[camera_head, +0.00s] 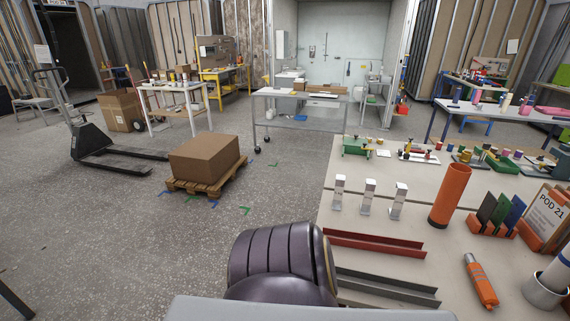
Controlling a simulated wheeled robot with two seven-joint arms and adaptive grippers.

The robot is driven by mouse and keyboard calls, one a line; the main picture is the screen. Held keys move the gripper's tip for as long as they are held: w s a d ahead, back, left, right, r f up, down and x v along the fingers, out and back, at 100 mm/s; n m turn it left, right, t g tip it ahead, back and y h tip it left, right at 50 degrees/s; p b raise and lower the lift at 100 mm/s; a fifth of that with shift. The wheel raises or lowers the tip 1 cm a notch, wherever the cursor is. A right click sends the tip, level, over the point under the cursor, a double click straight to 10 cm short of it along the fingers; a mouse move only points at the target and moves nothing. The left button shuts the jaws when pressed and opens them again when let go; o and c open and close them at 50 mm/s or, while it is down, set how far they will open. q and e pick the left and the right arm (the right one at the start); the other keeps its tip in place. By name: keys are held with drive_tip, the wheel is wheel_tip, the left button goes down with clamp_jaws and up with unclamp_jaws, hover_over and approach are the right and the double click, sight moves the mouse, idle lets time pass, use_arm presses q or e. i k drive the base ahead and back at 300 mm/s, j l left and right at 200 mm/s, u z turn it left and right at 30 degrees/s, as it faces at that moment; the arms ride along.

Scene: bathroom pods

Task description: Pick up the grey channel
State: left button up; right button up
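The grey channel (392,283) lies on the near part of the pale workbench (342,222), low in the picture and right of the middle. It is a long, straight piece with two raised side walls, running slightly down to the right. Its left end is partly hidden behind a dark purple ribbed part, which looks like mine. The red channel (376,241), of similar shape, lies just beyond it, apart from it. Neither of my grippers shows in this view.
Right of the channels are an orange marker-like tool (480,280), an orange tube (449,196) and a grey cup (545,290). Three small silver-and-white posts (368,197) stand beyond the red channel. Left of the bench, a box on a pallet (205,160) stands on the floor.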

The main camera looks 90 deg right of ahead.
sight(401, 290)
drive_tip(key=z, duration=3.75)
drive_tip(key=k+l+u, duration=0.2)
drive_tip(key=l+u, duration=0.15)
drive_tip(key=l, duration=0.2)
